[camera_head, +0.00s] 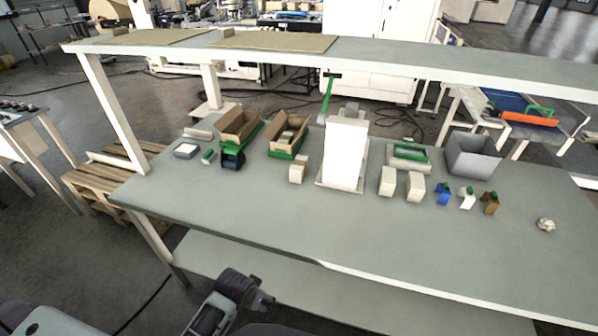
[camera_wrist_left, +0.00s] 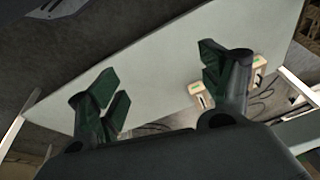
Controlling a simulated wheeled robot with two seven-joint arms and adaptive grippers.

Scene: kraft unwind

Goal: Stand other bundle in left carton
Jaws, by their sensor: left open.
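The left carton (camera_head: 238,124) is an open cardboard box in a green holder on the bench, and the right carton (camera_head: 288,130) stands beside it. A cream bundle (camera_head: 297,170) stands in front of the right carton. Two similar cream blocks (camera_head: 387,181) and (camera_head: 415,186) stand farther right; which one is the other bundle I cannot tell. The inside of the left carton is too small to read. My left gripper (camera_head: 262,294) is in front of the bench, away from the cartons. In the left wrist view it (camera_wrist_left: 160,95) is open and empty. My right gripper is out of view.
A white upright panel (camera_head: 345,152) stands mid-bench. A grey bin (camera_head: 473,155), a green-topped tray (camera_head: 409,155) and small coloured dispensers (camera_head: 443,194) are at right. A raised shelf (camera_head: 380,57) spans the back. The bench front (camera_head: 260,215) is clear.

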